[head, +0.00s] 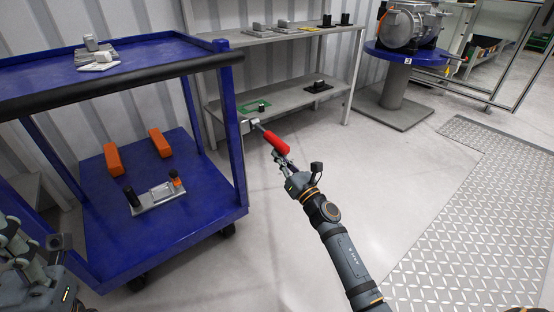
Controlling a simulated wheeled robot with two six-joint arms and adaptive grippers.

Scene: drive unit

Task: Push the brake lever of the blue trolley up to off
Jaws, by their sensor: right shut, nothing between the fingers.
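The blue trolley (238,148) stands at the left. Its brake lever has a red handle (275,141) on a short metal stem, mounted at the trolley's right front post. The lever slants down to the right in the picture. My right gripper (284,161) is shut and empty at the lower end of the red handle. I cannot tell whether it touches the handle. My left gripper (14,243) is at the left edge, partly cut off, beside the trolley and away from the lever; its finger state is unclear.
Two orange blocks (113,159) and a metal fixture (157,194) lie on the trolley's lower shelf. A metal part (95,58) is on its top. A grey shelf rack (292,98) stands behind the lever. A round blue table (405,55) is back right.

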